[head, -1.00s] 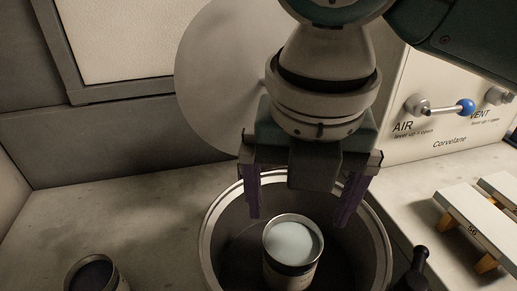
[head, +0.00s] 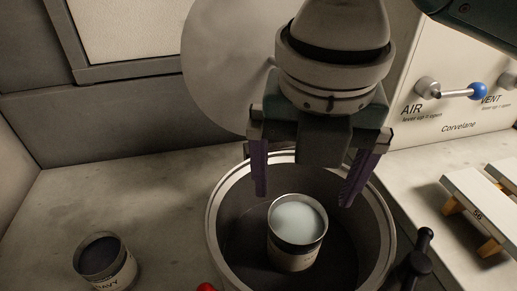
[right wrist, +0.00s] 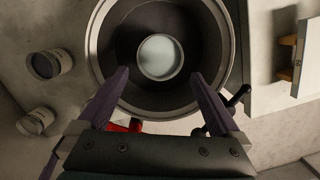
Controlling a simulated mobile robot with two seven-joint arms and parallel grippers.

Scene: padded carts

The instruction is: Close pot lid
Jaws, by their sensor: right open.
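The pot (head: 215,222) is a round metal vessel, open at the top, on the pale worktop; it also shows in the right wrist view (right wrist: 97,62). A can with a pale top (head: 297,240) stands upright inside it, also in the right wrist view (right wrist: 160,57). The round grey lid (head: 225,70) stands raised behind the pot in the head view, partly hidden by my right arm. My right gripper (head: 308,185) is open and empty, with purple fingers spread above the pot and apart from the can. My left gripper is out of view.
A dark-topped can (head: 104,262) stands left of the pot; two cans (right wrist: 44,64) show at left in the right wrist view. A black knob handle (head: 418,250) and a red part (right wrist: 122,126) sit at the pot's front. A panel with AIR and VENT levers (head: 455,92) and a white rack (head: 480,205) are at right.

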